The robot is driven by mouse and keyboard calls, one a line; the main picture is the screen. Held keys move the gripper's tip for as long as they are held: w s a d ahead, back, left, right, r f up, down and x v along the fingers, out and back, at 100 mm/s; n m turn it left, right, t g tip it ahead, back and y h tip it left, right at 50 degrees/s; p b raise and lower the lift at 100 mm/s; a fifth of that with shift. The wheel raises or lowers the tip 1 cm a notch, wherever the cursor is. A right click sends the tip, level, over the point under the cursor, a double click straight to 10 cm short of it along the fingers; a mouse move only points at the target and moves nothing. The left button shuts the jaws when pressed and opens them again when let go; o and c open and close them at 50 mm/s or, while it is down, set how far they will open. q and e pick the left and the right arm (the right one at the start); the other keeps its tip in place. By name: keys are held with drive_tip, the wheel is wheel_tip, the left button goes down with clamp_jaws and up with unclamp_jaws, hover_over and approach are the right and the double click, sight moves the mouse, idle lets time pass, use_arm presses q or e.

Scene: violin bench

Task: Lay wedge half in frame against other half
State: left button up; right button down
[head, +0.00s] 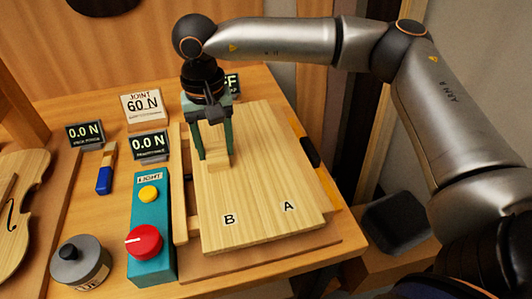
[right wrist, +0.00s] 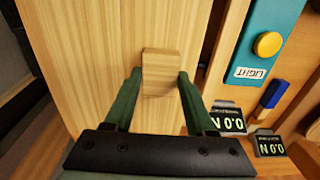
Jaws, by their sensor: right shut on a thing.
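Two pale wooden plates, the wedge half marked B (head: 215,205) and the wedge half marked A (head: 280,180), lie side by side in the wooden frame (head: 179,205). I cannot make out the seam between them or tell whether a gap is left. My right gripper (head: 215,160) points down over the far part of half B. Its green fingers are shut on a small wooden block (right wrist: 161,72) that stands on the plate; the block also shows in the head view (head: 218,165). My left gripper is not in view.
Left of the frame stands a teal control box (head: 150,215) with a yellow button and red knob. Several readout signs (head: 150,145) stand behind it. A blue-handled brush (head: 105,175), a round tin (head: 80,262) and a violin body (head: 20,200) are further left.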

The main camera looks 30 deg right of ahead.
drive_tip(key=shift+d, duration=0.15)
drive_tip(key=shift+c, duration=0.7)
unclamp_jaws()
wheel_tip(320, 180, up, 12)
drive_tip(key=p, duration=0.1)
drive_tip(key=shift+r, duration=0.2)
